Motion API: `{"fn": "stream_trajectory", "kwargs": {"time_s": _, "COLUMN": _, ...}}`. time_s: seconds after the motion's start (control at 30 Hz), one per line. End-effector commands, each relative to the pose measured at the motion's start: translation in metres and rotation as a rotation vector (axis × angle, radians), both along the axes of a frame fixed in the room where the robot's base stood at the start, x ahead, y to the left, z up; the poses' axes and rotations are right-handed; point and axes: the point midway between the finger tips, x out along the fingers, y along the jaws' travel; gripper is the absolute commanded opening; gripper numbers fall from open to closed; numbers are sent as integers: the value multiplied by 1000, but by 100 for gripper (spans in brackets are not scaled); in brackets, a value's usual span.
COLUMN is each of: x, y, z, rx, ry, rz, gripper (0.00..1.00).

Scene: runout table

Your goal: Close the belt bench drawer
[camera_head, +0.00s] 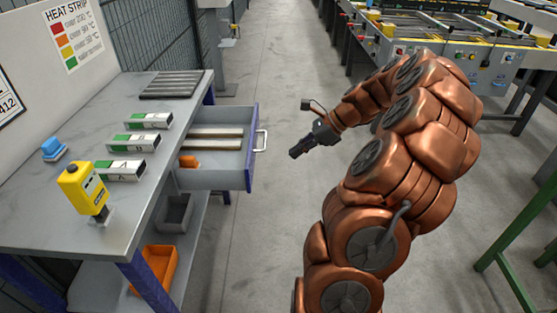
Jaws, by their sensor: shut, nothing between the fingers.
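The belt bench drawer (222,178) stands pulled out to the right from under the bench top (130,213). It has grey walls, a blue-edged front and a pale handle (261,139) on its right side. Two long bars (213,138) and a small orange item (189,161) lie inside it. My gripper (296,152) is shut and empty. It hangs over the aisle to the right of the drawer handle, apart from it, pointing left and down.
On the bench top are a yellow device (82,190), a blue item (54,148), several white-green boxes (150,121) and a dark slatted plate (171,86). An orange bin (160,262) sits below. The aisle floor (262,240) is clear. Machines (440,50) stand behind my arm.

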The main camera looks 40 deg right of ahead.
Motion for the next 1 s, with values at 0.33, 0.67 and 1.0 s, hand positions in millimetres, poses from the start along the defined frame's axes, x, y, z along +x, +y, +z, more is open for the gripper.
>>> {"fn": "stream_trajectory", "kwargs": {"time_s": 0.33, "x": 26, "y": 33, "z": -40, "rx": 2, "ry": 0, "rz": 6, "gripper": 0}}
{"fn": "stream_trajectory", "kwargs": {"time_s": 0.67, "x": 54, "y": 66, "z": -63, "rx": -2, "ry": 0, "rz": 8, "gripper": 0}}
{"fn": "stream_trajectory", "kwargs": {"time_s": 1.0, "x": 68, "y": 80, "z": -64, "rx": -3, "ry": -1, "rz": 4, "gripper": 0}}
